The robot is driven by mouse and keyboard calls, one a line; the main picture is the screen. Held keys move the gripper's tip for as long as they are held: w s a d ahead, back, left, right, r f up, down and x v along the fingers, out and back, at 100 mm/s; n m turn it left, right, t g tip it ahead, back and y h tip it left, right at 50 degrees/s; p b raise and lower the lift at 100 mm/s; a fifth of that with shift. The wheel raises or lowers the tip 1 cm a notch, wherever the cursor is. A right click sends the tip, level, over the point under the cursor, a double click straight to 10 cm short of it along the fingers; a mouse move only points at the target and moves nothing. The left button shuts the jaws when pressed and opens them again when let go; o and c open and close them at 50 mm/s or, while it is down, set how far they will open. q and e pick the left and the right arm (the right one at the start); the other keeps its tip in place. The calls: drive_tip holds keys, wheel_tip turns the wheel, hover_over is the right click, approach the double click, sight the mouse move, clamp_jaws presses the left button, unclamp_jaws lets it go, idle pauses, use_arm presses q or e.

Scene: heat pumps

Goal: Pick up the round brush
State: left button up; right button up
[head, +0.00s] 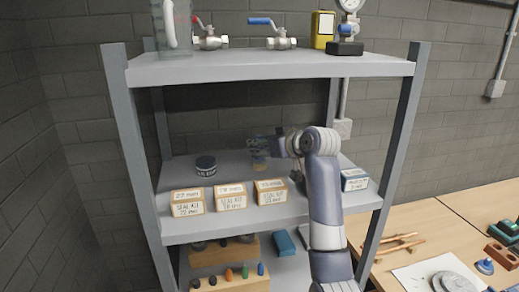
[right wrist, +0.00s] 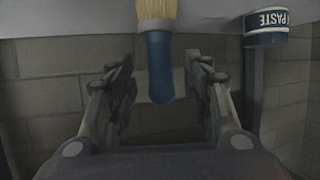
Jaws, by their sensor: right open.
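The round brush has a blue handle and pale bristles. In the right wrist view the brush (right wrist: 158,66) shows between the two fingers of my right gripper (right wrist: 160,88), with clear gaps on both sides. In the head view the brush (head: 258,163) is small and blurred on the middle shelf, just left of my right gripper (head: 280,145). The right gripper is open and holds nothing; its fingers are hard to make out in the head view. My left gripper is not in view.
Seal kit boxes (head: 231,197) line the middle shelf's front edge (head: 258,223). A dark paste tin (head: 206,166) stands to the left, and it also shows in the right wrist view (right wrist: 267,28). A blue and white box (head: 354,180) stands right of my arm. The upper shelf (head: 270,68) is overhead.

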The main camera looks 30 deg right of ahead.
drive_tip(key=shift+p+x, duration=0.3)
drive_tip(key=shift+x, duration=1)
clamp_jaws()
